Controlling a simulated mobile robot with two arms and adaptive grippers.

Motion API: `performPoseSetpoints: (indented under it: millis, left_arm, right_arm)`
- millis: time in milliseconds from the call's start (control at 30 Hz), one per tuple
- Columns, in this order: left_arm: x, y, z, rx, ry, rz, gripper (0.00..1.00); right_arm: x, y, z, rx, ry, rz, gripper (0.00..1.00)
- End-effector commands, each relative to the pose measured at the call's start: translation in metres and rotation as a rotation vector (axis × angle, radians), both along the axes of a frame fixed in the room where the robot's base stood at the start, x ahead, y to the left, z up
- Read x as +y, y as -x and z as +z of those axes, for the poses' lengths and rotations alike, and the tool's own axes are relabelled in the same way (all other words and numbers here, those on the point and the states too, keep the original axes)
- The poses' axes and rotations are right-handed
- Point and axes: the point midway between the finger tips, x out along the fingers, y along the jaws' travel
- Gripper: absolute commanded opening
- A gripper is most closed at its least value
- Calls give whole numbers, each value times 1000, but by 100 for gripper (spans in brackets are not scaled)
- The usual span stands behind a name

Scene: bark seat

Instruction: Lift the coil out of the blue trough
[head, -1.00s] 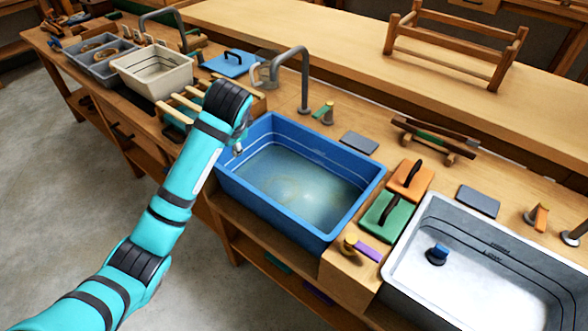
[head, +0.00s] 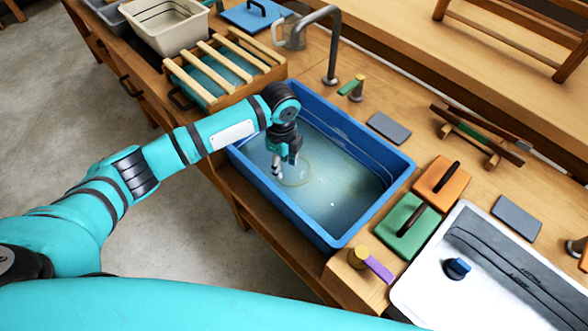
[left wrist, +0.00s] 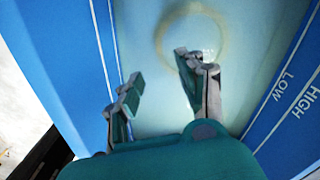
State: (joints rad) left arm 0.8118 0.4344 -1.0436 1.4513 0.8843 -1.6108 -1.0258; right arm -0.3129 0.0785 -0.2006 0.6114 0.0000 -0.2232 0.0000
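The blue trough (head: 343,239) is set in the bench and holds cloudy, pale liquid. A faint yellowish ring, the coil (head: 307,173), shows at its bottom below the liquid. In the left wrist view the coil (left wrist: 160,34) is a pale ring just beyond my fingers. My left gripper (head: 283,170) points down inside the trough, near its left side, beside the coil. Its fingers (left wrist: 165,80) are apart with nothing between them. One fingertip overlaps the ring's near edge in the wrist view; I cannot tell whether they touch. My right gripper is not in view.
A slatted wooden rack (head: 222,70) stands left of the trough and a grey tap (head: 333,45) behind it. Green (head: 408,226) and orange (head: 442,184) lids lie to its right, before a white-grey basin (head: 450,290). A purple-handled valve (head: 372,263) sits near the front.

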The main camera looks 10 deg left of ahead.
Motion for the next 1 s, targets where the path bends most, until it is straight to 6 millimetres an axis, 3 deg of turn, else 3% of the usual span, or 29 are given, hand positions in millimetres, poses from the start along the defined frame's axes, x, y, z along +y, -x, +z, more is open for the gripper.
performPoseSetpoints:
  millis: [100,233,367,600,933,1000]
  left_arm:
    - [-1,1,-19,2,-1,-1,39]
    - [-1,0,-27,0,1,-1,39]
    - [-2,1,-38,2,-1,0,39]
    - [-5,1,-73,1,0,1,39]
    - [-5,1,-80,-1,0,-1,39]
    - [-5,1,-80,-1,0,-1,31]
  right_arm:
    - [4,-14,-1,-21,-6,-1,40]
    - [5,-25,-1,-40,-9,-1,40]
    - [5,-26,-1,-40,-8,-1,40]
    - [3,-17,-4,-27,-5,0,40]
    - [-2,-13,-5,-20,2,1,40]
    - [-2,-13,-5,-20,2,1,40]
